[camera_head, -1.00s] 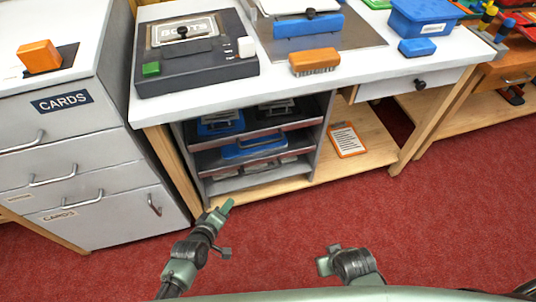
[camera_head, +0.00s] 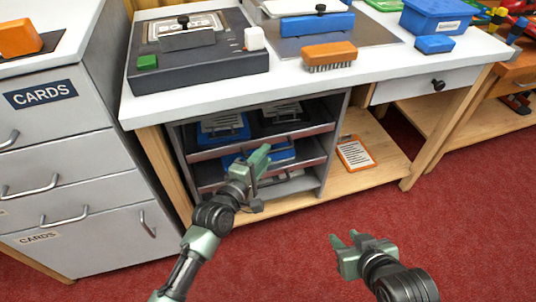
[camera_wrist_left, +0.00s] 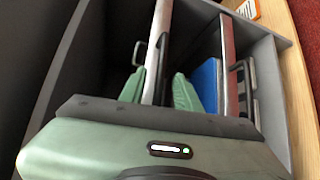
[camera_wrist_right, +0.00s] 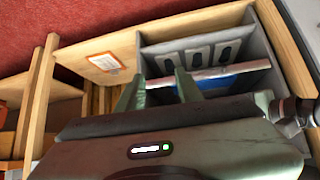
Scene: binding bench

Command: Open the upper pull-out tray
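The upper pull-out tray (camera_head: 272,144) is the higher of two trays in the grey shelf unit under the bench. Blue and black clip-topped boards lie in it. It sits within the unit. My left gripper (camera_head: 264,157) is at its front edge. In the left wrist view the fingers (camera_wrist_left: 158,90) are apart, one on each side of the upper tray's front bar (camera_wrist_left: 160,45); contact is not clear. The lower tray (camera_wrist_left: 229,60) with a blue item (camera_wrist_left: 205,85) is beside it. My right gripper (camera_head: 344,240) is open and empty, above the red floor.
The bench top above holds a dark press (camera_head: 200,75), an orange brush (camera_head: 330,57) and blue boxes. A grey drawer cabinet (camera_head: 75,170) stands at left. An orange-framed sheet (camera_head: 356,153) lies on the wooden lower shelf. Red floor in front is clear.

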